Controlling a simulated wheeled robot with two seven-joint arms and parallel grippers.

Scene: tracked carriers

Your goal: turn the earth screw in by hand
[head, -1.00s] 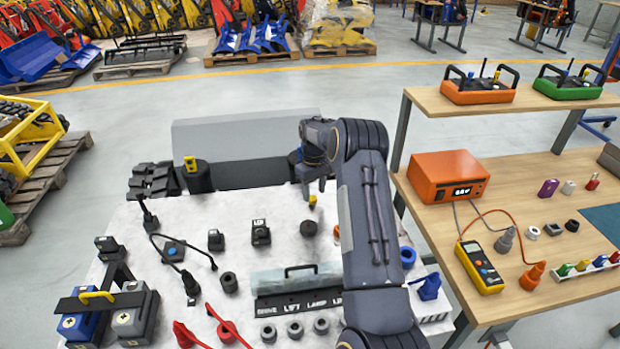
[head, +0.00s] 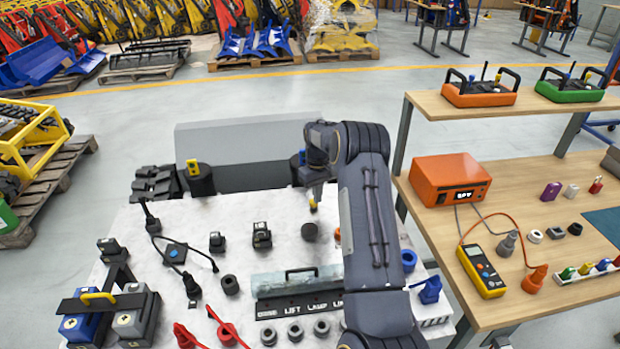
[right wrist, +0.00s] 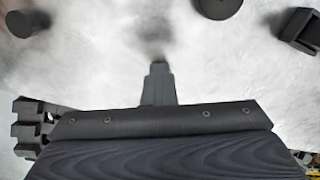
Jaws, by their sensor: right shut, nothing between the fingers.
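A small yellow-topped piece (head: 313,205) shows right under my right gripper in the head view. It may be the earth screw, but it is too small to tell. My right gripper (head: 317,190) points down over the back right of the pale worktop, shut and empty. Its fingers are close to the yellow piece; I cannot tell whether they touch it. In the right wrist view the shut fingers (right wrist: 158,82) point at bare pale surface with a blurred dark shadow ahead, and no screw shows there. My left gripper is not in view.
The pale worktop (head: 150,225) carries several black fittings, a dark round knob (head: 309,232) near the gripper, a clear-lidded box (head: 290,280) and red clamps (head: 225,330). A wooden bench (head: 420,185) with an orange unit (head: 450,180) and yellow meter (head: 482,270) stands right.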

